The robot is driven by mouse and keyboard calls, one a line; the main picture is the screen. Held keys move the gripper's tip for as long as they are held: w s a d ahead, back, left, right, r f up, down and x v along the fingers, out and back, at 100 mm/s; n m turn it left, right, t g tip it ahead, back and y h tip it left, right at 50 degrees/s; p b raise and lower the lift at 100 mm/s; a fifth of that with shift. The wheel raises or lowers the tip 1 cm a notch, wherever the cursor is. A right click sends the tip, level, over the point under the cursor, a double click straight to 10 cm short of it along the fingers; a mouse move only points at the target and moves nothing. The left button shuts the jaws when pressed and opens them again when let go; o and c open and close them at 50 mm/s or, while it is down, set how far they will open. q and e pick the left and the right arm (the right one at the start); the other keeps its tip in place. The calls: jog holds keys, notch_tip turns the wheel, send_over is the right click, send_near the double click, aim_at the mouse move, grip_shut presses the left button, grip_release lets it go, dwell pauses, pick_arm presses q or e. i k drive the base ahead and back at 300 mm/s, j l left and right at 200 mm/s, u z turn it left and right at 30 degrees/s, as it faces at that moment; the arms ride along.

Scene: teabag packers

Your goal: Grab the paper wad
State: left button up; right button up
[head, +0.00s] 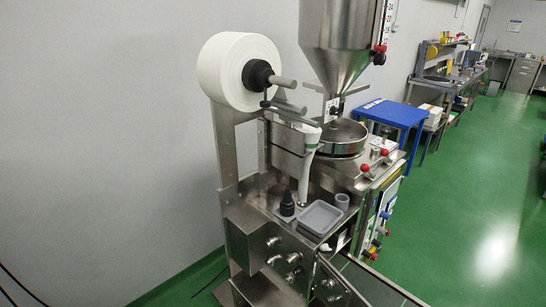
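A small white thing (326,247) shows low on the front of the steel packing machine (255,240), just below the grey tray. It is too small to tell whether it is the paper wad. No other thing in the head view can be clearly made out as a paper wad. Neither of my grippers is in view.
A white paper roll (222,75) hangs at the machine's upper left, beside a steel hopper (338,45). A grey tray (321,217), a dark bottle (287,206) and a grey cup (342,202) stand on its ledge. A blue table (392,113) is behind. Green floor (470,215) is clear at right.

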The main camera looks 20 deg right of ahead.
aim_at(325, 247)
jog(key=z, duration=1.05)
